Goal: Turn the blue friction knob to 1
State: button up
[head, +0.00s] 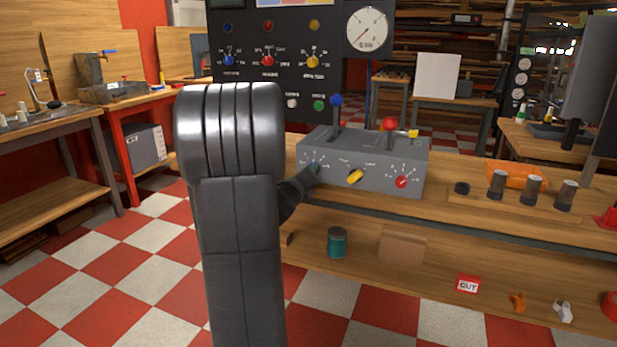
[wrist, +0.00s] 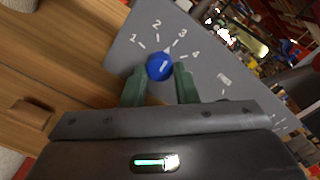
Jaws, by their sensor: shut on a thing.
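The blue friction knob (wrist: 159,67) sits on the grey face of a control box (head: 360,155), with the marks 1, 2, 3 and 4 fanned around it. Its short white line leans up and right in the wrist view, roughly towards 3; the exact setting is hard to read. My gripper (wrist: 160,84) is shut on the knob, one green finger on each side. In the head view my gripper (head: 314,170) reaches the left end of the box front and hides the knob.
On the same box are a yellow knob (head: 355,176), a red knob (head: 402,182), a blue-topped lever (head: 336,101) and a red-topped lever (head: 390,124). The workbench (head: 455,208) continues right with several dark cylinders. A dark panel with a gauge (head: 367,29) stands behind.

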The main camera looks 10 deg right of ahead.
jog(key=shift+n+p, duration=1.7)
jog(key=shift+n, duration=5.7)
jog(key=o, duration=1)
jog(key=shift+s+a, duration=0.1)
jog(key=shift+a, duration=0.05)
jog(key=p+v, duration=0.1)
jog(key=v, duration=1.2)
jog(key=shift+s, duration=0.25)
jog(key=shift+w+a, duration=0.1)
